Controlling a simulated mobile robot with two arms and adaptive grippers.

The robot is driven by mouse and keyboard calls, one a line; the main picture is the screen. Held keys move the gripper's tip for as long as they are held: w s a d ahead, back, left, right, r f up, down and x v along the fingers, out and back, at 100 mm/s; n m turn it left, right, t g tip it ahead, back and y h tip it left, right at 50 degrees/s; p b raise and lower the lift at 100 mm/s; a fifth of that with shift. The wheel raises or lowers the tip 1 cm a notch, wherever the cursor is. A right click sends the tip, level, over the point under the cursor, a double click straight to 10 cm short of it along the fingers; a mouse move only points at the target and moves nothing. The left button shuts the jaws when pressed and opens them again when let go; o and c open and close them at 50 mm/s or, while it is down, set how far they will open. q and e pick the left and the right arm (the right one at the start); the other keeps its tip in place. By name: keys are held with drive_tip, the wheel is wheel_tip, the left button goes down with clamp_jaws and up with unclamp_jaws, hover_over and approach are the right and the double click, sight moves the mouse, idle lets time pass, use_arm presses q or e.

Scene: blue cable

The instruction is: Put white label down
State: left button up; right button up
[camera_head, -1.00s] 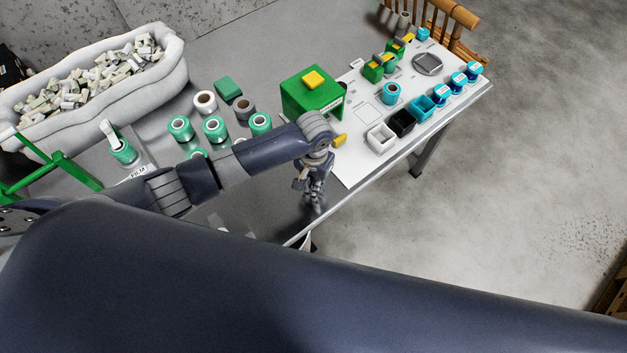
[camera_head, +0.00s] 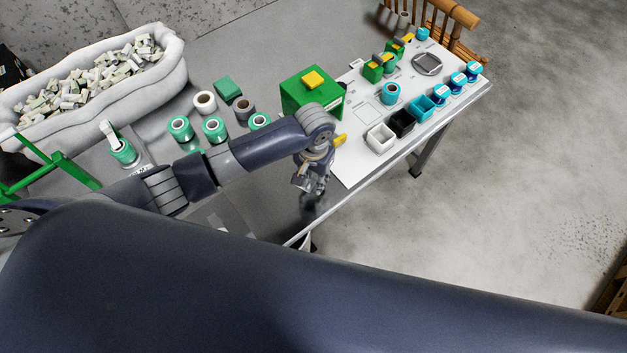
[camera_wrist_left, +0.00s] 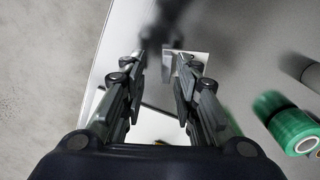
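My left gripper (camera_head: 311,200) is over the grey table near its front edge, just left of the white board. In the left wrist view the left gripper (camera_wrist_left: 163,58) has its two fingers apart with a clear gap between the tips. A small white flat piece, perhaps the white label (camera_wrist_left: 199,58), shows at and behind the right fingertip. It seems to lie on the table below the fingers, and the fingers partly hide it. I cannot make it out in the head view. My right gripper is not in view.
A padded white bin (camera_head: 95,95) stands at the back left.

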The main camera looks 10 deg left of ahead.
use_arm(q)
wheel_tip(320, 180, up, 10)
drive_tip(key=shift+f, duration=0.15)
idle(0.3)
